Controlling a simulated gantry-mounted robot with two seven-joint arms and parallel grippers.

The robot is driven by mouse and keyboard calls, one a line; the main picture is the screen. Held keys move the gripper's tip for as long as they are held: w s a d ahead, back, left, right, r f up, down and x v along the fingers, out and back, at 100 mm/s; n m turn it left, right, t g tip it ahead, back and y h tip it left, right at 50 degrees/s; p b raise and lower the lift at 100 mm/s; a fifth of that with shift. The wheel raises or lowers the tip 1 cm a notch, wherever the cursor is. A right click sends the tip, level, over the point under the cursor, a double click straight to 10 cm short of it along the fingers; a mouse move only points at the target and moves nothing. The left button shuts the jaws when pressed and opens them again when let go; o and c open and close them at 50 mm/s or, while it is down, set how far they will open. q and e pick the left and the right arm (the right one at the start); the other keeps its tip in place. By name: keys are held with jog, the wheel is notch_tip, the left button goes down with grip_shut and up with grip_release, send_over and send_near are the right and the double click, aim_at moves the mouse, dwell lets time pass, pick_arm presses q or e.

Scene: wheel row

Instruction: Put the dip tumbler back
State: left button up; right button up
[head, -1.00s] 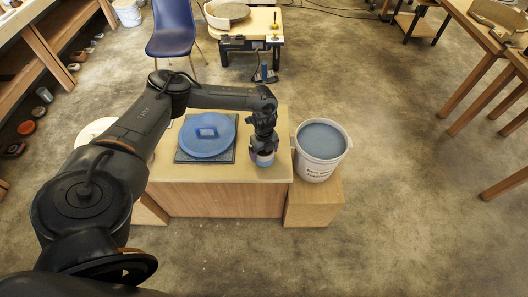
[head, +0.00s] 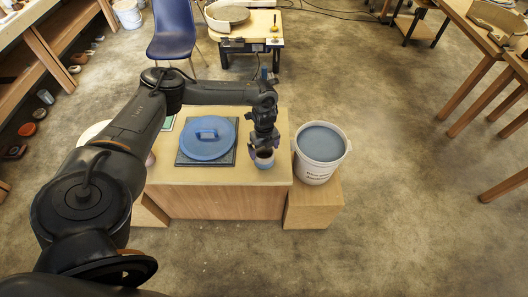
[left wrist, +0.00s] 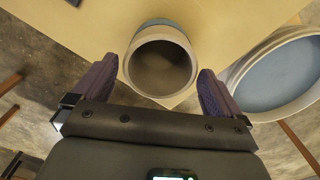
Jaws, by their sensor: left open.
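The dip tumbler (head: 264,162) stands upright near the front right corner of the bench, by the bucket. In the left wrist view the tumbler (left wrist: 161,66) shows a pale rim, a dark hollow inside and a blue band on its outer side. My left gripper (head: 263,147) is just above and behind it. The purple fingers (left wrist: 157,82) are open, one on each side of the tumbler's near rim, with gaps showing. My right gripper is not in view.
A white bucket of blue liquid (head: 320,146) stands on a wooden box right of the tumbler, close to it. A round blue lidded piece (head: 207,147) sits on a dark square board (head: 184,161) to the left. The bench front (head: 220,174) is clear.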

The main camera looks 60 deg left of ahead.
pick_arm(q)
notch_tip(320, 180, up, 7)
jog(key=p, duration=0.1)
jog(key=w+d+f+m+t+h, duration=0.1)
jog(key=w+d+f+t, duration=0.15)
jog(key=d, duration=0.85)
jog(key=w+d+f+m+t+h, duration=0.15)
jog(key=d+f, duration=0.25)
jog(key=d, duration=0.8)
jog(key=s+d+r+n+t+h, duration=0.1)
jog(key=s+d+r, duration=0.1)
jog(key=d, duration=0.7)
jog(key=s+d+r+n+t+h, duration=0.1)
jog(key=d, duration=0.8)
jog(key=s+r+n+t+y, duration=0.1)
jog(key=s+r+n+y, duration=0.1)
jog(key=s+r+n, duration=0.45)
jog(key=s+a+f+n+g+y, duration=0.1)
jog(key=s+a+n+g+y, duration=0.1)
jog(key=s+a+n, duration=0.8)
jog(key=shift+s+a+f+g, duration=0.25)
jog(key=shift+s+a+g, duration=0.25)
jog(key=shift+a+g, duration=0.25)
jog(key=shift+p, duration=0.3)
